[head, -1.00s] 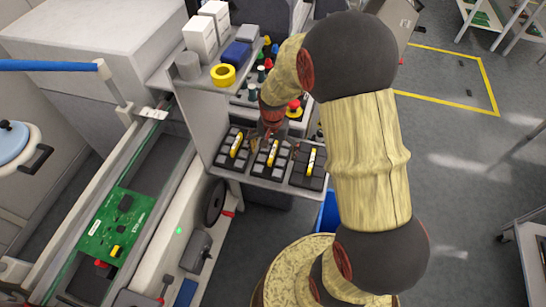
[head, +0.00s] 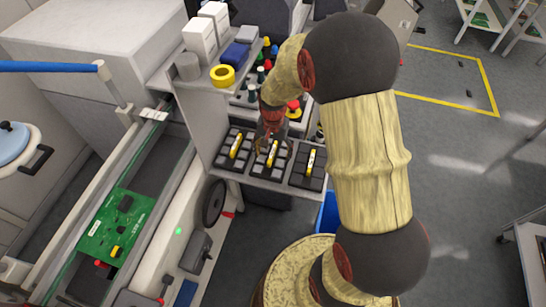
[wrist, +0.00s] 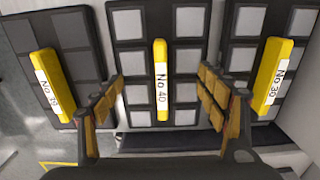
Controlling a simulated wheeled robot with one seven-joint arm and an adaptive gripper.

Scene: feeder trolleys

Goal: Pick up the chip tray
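The middle tray (wrist: 131,58) has a handle (wrist: 161,80) labelled No 40. The right tray (wrist: 248,22) has a handle labelled No 30. My gripper (wrist: 160,97) is open, with one finger on each side of the No 40 handle and a gap on both sides. In the head view my gripper (head: 273,142) is over the middle tray, partly covering it.
A green circuit board (head: 116,225) lies on the conveyor at left.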

